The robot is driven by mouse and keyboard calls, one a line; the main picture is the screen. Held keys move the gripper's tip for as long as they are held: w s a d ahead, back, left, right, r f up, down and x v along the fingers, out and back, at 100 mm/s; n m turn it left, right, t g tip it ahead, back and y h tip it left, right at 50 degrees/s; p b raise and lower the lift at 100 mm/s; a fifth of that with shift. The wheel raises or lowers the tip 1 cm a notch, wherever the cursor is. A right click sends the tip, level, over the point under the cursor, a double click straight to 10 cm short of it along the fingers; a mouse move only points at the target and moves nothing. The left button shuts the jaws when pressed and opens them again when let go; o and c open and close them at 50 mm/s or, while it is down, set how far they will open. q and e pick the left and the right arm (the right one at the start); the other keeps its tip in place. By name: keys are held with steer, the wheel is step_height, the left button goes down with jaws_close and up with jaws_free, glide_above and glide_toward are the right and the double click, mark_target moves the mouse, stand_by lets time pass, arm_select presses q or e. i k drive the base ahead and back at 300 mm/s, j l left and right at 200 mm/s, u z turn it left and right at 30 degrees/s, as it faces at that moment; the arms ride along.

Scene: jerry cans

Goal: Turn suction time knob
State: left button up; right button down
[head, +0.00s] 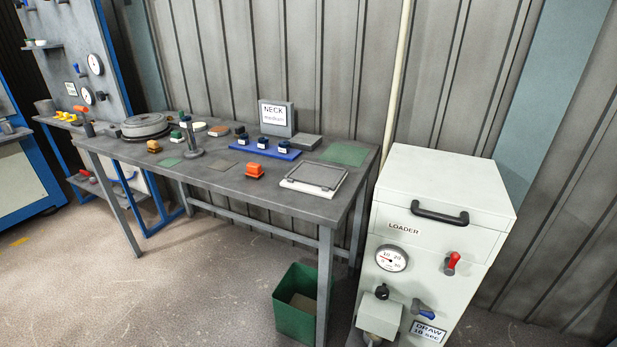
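A white cabinet marked LOADER (404,228) stands at the right, beside the table. Its front has a round dial gauge (392,258) with a red needle and a red-handled lever (452,262). Lower down are a small black knob (382,291) above a pale box and a dark blue-grey handle (423,308). A label (428,332) reading DRAW and what looks like 18 sec sits just below that handle. No label names a suction time knob, so I cannot tell for certain which control it is. Neither of my grippers is in view.
A grey table (225,188) with small parts and a NECK sign (276,118) stands left of the cabinet. A green bin (300,302) is on the floor near its right leg. A gauge panel (85,60) stands at the far left. The floor at the front left is clear.

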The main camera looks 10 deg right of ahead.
mark_target(382, 292)
steer(key=z, duration=1.3)
steer(key=k+j+z, duration=0.4)
steer(key=k, duration=0.15)
